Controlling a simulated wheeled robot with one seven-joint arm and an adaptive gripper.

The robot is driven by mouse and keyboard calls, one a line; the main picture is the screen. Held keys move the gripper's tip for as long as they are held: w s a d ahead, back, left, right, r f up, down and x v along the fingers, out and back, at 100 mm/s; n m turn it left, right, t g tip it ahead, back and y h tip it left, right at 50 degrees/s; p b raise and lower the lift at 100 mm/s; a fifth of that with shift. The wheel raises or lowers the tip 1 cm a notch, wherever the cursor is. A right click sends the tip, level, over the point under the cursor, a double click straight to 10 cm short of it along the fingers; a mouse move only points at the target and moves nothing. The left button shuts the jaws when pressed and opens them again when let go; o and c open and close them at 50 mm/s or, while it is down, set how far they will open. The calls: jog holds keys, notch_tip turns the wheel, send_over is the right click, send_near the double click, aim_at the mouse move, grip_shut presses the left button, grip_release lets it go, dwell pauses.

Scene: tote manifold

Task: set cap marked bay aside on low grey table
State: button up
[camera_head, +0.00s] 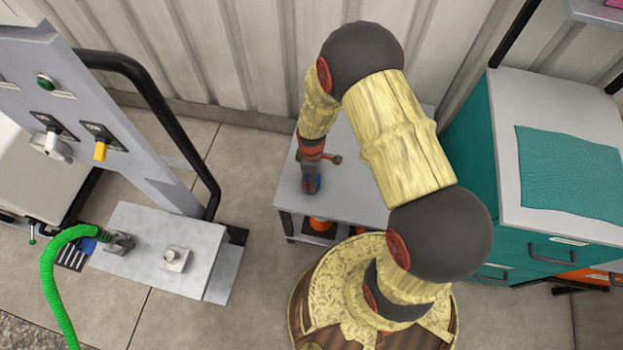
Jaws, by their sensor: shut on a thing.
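The low grey table (349,194) stands in the middle against the wall, partly hidden by my arm. My gripper (309,180) points down over the left part of its top.
A grey panel (85,125) with knobs and a pale ledge (135,262) with a green hose (50,285) stand at left. A teal drawer cabinet (505,225) is at right. Orange items (320,225) sit on the table's lower shelf. Bare tabletop lies right of my gripper.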

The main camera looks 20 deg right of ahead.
jog(key=shift+r, duration=0.1)
jog(key=shift+f, duration=0.2)
jog(key=o, duration=1.2)
jog(key=shift+o, duration=0.5)
jog(key=shift+r, duration=0.1)
